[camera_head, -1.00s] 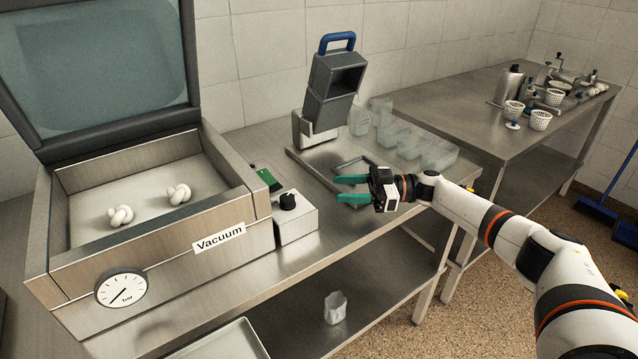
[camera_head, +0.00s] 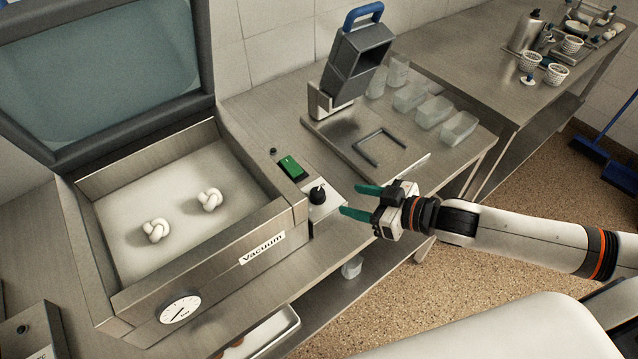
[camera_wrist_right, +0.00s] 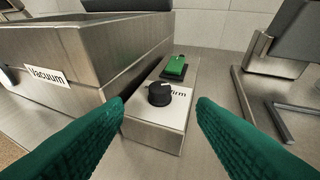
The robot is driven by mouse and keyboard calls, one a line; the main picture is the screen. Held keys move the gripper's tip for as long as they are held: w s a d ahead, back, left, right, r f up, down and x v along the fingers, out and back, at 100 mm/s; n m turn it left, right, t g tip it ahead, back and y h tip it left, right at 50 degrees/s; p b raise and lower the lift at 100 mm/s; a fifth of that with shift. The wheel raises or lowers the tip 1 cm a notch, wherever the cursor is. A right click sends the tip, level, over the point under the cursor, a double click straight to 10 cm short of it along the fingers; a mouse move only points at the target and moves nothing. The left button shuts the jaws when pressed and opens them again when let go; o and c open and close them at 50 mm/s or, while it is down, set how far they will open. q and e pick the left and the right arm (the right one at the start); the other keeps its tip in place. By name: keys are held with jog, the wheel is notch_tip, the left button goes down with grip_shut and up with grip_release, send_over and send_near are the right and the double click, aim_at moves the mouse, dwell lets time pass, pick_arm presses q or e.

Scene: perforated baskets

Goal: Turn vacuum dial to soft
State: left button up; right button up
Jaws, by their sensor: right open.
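The vacuum dial is a black round knob (camera_head: 317,193) on a small metal box at the right side of the vacuum machine (camera_head: 263,248). A light mark on the knob points toward the back. My right gripper (camera_head: 350,200) is open and empty, just right of the box. In the right wrist view its two green fingers (camera_wrist_right: 160,112) spread on either side of the knob, apart from it. My left gripper is not in view.
A green switch (camera_head: 291,167) sits behind the knob. The machine's lid (camera_head: 105,75) stands open above two white knotted pieces (camera_head: 182,215). A grey sealing device (camera_head: 352,62) stands behind my gripper, with clear tubs (camera_head: 432,110) beside it.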

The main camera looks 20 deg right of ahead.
aim_at(317, 192)
jog(key=p+x, duration=0.1)
jog(key=x, duration=0.9)
jog(key=shift+r+p, duration=0.15)
jog(key=shift+p, duration=0.25)
jog(key=shift+w+a+f, duration=0.25)
jog(key=shift+w+a, duration=0.1)
jog(key=c, duration=1)
jog(key=shift+o, duration=0.2)
jog(key=shift+a+r+n+y, duration=0.1)
jog(key=shift+r+n+y, duration=0.05)
jog(key=shift+n+y, duration=0.25)
jog(key=shift+n+g+y+p, duration=0.6)
jog(key=shift+n+g+p, duration=0.1)
jog(key=shift+g, duration=0.1)
jog(key=shift+n+g+y, duration=0.4)
jog(key=shift+n+g, duration=0.1)
